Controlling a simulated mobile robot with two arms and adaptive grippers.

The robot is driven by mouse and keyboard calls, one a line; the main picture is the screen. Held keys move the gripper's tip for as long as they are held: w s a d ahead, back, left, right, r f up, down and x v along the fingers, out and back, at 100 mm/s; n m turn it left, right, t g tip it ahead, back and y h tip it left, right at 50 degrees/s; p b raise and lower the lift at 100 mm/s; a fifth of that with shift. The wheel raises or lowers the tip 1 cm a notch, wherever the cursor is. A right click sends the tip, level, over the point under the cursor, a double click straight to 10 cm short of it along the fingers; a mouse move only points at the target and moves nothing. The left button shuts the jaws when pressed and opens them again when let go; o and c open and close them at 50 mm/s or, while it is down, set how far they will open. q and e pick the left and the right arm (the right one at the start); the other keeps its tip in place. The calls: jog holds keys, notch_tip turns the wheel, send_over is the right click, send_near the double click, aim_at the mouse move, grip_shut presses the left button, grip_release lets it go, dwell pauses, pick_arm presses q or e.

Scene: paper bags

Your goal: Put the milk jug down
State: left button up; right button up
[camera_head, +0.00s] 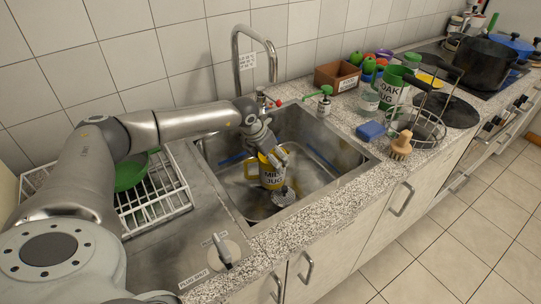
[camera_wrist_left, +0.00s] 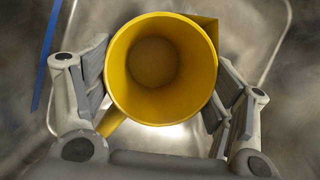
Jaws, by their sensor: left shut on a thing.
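The milk jug (camera_head: 271,177) is yellow with a white label reading in part "MILK JUG". It is in the sink (camera_head: 221,192), upright or nearly so. My left gripper (camera_head: 274,158) reaches down over the sink and is shut on the jug. In the left wrist view, the jug (camera_wrist_left: 160,68) shows its round open mouth and seems empty inside. The fingers of my left gripper (camera_wrist_left: 160,95) press on both its sides. I cannot tell whether the jug's base touches the sink floor. My right gripper is not in view.
A faucet (camera_head: 237,62) rises behind the sink. A drying rack (camera_head: 152,205) with a green bowl (camera_head: 130,174) stands left. Right of the sink are a blue sponge (camera_head: 370,131), a brush (camera_head: 401,146), a wire basket (camera_head: 428,133) and a green "SOAK JUG" (camera_head: 389,90).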

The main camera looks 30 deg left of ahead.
pick_arm(q)
jog(key=shift+f+b, duration=0.35)
jog(key=shift+f, duration=0.05)
jog(key=o, duration=1.4)
jog(key=shift+c, duration=0.2)
jog(key=shift+r, duration=0.1)
jog(key=shift+r, duration=0.1)
jog(key=b+v, duration=0.1)
jog(key=v, duration=1.1)
jog(key=shift+r, duration=0.25)
